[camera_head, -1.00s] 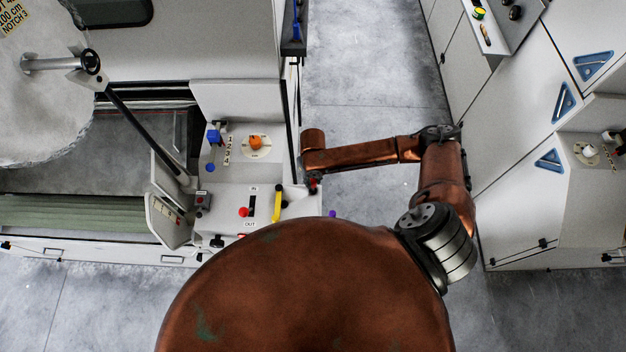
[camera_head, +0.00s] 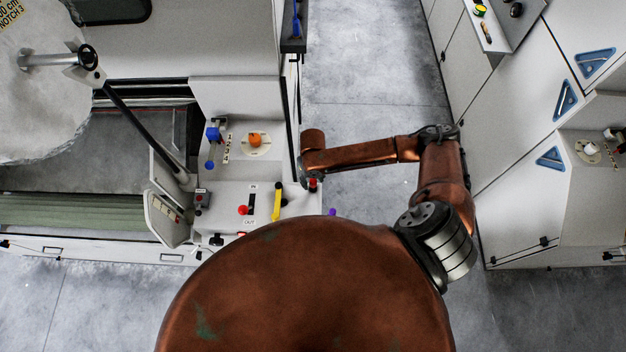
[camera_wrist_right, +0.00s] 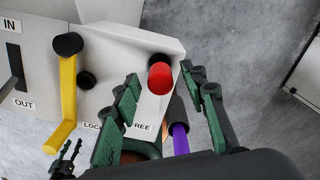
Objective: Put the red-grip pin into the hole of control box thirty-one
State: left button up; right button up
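The red-grip pin (camera_wrist_right: 160,77) stands at the right corner of the white control box (camera_wrist_right: 110,58), with a dark round opening or collar beside its top. In the head view its red grip (camera_head: 313,184) shows just beside my arm's end. My right gripper (camera_wrist_right: 164,76) has green fingers spread on either side of the red grip, with gaps on both sides. The box's number and the hole cannot be made out.
A yellow lever (camera_wrist_right: 68,95) stands left of the pin, beside a black knob (camera_wrist_right: 86,80). A purple grip (camera_wrist_right: 180,138) is close below the right gripper. An orange knob (camera_head: 255,140) and blue handle (camera_head: 212,133) are farther up. Grey floor (camera_head: 370,80) lies right of the box.

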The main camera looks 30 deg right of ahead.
jog(key=shift+r, duration=0.25)
notch_tip(320, 180, up, 12)
jog(key=shift+f, duration=0.2)
dwell(0.7)
